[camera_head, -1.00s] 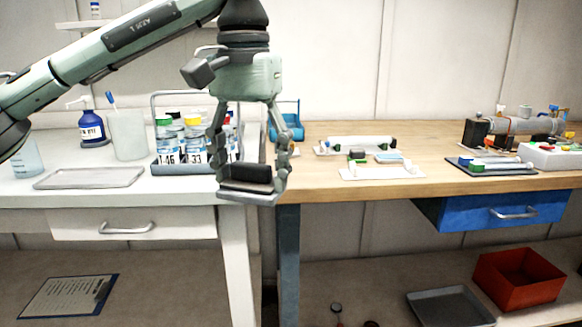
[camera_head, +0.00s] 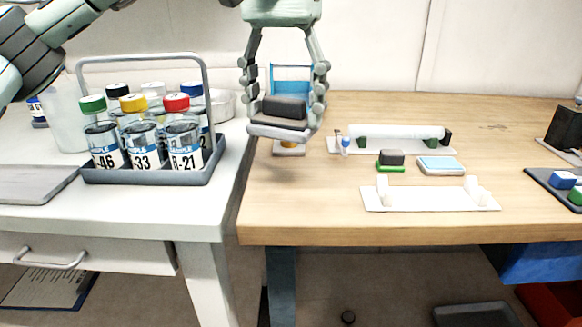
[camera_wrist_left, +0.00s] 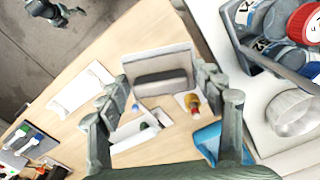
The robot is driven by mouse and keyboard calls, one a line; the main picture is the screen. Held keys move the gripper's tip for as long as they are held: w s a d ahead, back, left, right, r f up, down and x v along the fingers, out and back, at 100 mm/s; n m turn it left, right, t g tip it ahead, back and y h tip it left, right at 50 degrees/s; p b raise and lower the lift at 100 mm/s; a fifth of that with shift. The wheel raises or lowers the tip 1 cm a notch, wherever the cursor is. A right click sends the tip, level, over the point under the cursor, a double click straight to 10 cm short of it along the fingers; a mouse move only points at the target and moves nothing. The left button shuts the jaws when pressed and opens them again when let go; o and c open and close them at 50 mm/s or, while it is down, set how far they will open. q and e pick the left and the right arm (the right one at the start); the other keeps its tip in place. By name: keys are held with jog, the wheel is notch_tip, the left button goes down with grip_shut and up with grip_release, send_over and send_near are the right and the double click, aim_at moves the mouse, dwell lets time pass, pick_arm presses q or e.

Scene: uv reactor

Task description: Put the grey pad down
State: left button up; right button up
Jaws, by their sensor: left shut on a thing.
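The grey pad (camera_head: 284,107) is a dark block on a lighter flat plate. My left gripper (camera_head: 284,112) is shut on it, one finger at each side. It is held roughly level above the left end of the wooden bench (camera_head: 320,220); the exact height is unclear. In the left wrist view the pad (camera_wrist_left: 160,82) sits between the fingers of my left gripper (camera_wrist_left: 165,95), with wood around it. What appears to be my right gripper (camera_wrist_left: 57,14) shows at the top left of that view; its jaw state is unclear.
A bottle rack (camera_head: 150,175) stands left on the white bench. A blue holder (camera_head: 291,75) and a small yellow-topped item (camera_head: 289,148) are behind the pad. A white stand (camera_head: 430,199), green pad (camera_head: 390,166) and blue pad (camera_head: 441,165) lie right. Front-left wood is clear.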

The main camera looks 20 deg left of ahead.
aim_at(281, 118)
pick_arm(q)
jog(key=f, duration=0.4)
jog(key=shift+s+f+b, duration=0.25)
jog(key=shift+b, duration=0.1)
notch_tip(281, 118, down, 4)
jog(key=shift+f+b, duration=0.1)
jog(key=shift+b, duration=0.25)
jog(key=shift+f, duration=0.1)
pick_arm(e)
notch_tip(281, 118, up, 4)
jog(key=shift+s+r, duration=0.1)
jog(key=shift+r, duration=0.1)
pick_arm(q)
jog(key=shift+w+f, duration=0.1)
jog(key=shift+f, duration=0.1)
jog(key=o, duration=1.1)
jog(key=shift+o, duration=0.2)
pick_arm(e)
jog(key=shift+d+r, duration=0.1)
jog(key=shift+r, duration=0.1)
